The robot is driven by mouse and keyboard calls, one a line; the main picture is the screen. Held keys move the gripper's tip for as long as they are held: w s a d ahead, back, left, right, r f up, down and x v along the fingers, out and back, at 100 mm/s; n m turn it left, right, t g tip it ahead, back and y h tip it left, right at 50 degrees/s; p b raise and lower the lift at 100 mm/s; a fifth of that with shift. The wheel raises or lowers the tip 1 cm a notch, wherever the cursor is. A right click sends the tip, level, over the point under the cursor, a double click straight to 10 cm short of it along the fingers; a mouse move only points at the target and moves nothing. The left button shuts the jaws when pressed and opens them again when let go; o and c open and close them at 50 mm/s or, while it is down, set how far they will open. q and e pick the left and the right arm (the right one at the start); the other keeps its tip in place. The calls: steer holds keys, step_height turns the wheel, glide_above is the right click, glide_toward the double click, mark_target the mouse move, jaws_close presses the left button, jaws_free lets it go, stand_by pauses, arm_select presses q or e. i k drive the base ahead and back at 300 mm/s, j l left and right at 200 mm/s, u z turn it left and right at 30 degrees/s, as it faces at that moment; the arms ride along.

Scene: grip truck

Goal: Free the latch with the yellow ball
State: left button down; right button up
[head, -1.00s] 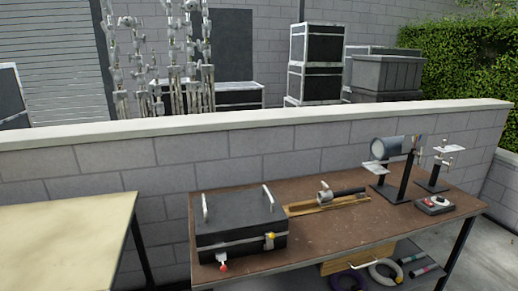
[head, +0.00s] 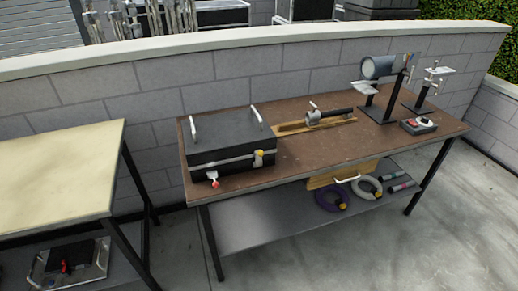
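A black case (head: 226,142) with two light handles on its lid sits shut at the left end of the brown table. On its front, at the right, is a latch with a yellow ball (head: 259,153). A second latch with a red ball (head: 215,184) hangs from the front left. Whether either latch is fastened is too small to tell. Neither of my grippers shows in the head view.
The brown table (head: 300,155) also holds a wooden piece with a grey clamp (head: 315,117), a lamp on a stand (head: 380,68) and a small control box (head: 418,126). Its lower shelf holds coiled cables (head: 333,199). A cream table (head: 60,175) stands left, with a gap between. Concrete floor lies clear in front.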

mark_target(259, 154)
steer(key=i+l, duration=0.15)
steer(key=l, duration=0.2)
steer(key=i+l, duration=0.15)
steer(key=l, duration=0.25)
steer(key=i+l, duration=0.1)
steer(key=l, duration=0.25)
steer(key=u, duration=1.55)
